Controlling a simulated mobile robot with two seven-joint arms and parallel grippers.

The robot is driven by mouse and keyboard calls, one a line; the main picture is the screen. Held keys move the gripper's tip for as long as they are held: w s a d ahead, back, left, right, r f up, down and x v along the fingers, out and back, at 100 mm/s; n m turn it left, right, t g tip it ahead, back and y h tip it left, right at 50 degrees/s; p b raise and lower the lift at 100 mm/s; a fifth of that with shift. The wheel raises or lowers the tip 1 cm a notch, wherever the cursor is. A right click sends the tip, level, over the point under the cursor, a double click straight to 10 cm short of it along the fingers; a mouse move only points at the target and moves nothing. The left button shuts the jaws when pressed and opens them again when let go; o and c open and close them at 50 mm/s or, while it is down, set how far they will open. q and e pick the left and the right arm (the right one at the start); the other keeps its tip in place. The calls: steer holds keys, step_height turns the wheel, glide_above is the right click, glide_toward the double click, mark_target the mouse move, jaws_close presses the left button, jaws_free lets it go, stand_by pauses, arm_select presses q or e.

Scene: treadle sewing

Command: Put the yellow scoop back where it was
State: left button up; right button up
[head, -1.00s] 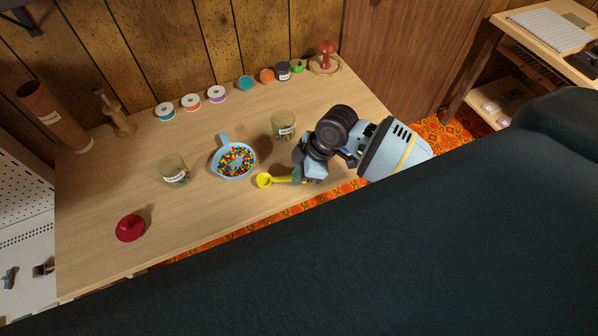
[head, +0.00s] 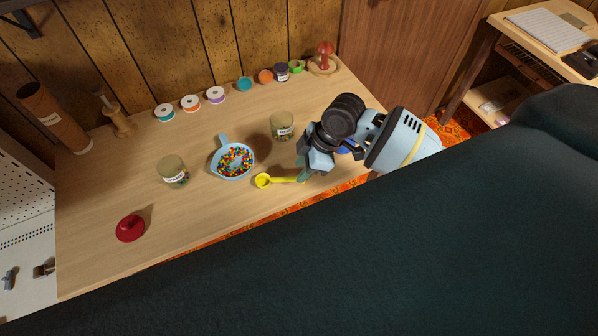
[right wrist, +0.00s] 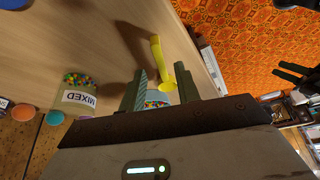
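The yellow scoop (head: 263,181) lies near the table's front edge, its bowl to the left and its handle towards my right gripper (head: 300,174). In the right wrist view the scoop (right wrist: 157,52) shows between and beyond the fingertips of my right gripper (right wrist: 162,72). Those fingers are apart, with a gap visible on each side of the yellow handle. I cannot tell whether the scoop touches the table all along. A dark two-pronged shape at the right wrist view's right side may be my left gripper; the head view does not show it.
A light-blue pan (head: 221,158) of coloured beads is just behind the scoop. A labelled jar (head: 282,126) and another jar (head: 173,171) stand nearby. A red lid (head: 130,228) lies front left. Spools and small pots line the back. The table's front left is mostly clear.

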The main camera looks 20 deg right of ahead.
steer(key=v, duration=0.8)
steer(key=shift+d+r+p, duration=0.15)
steer(key=shift+r+p, duration=0.1)
steer(key=shift+p, duration=0.05)
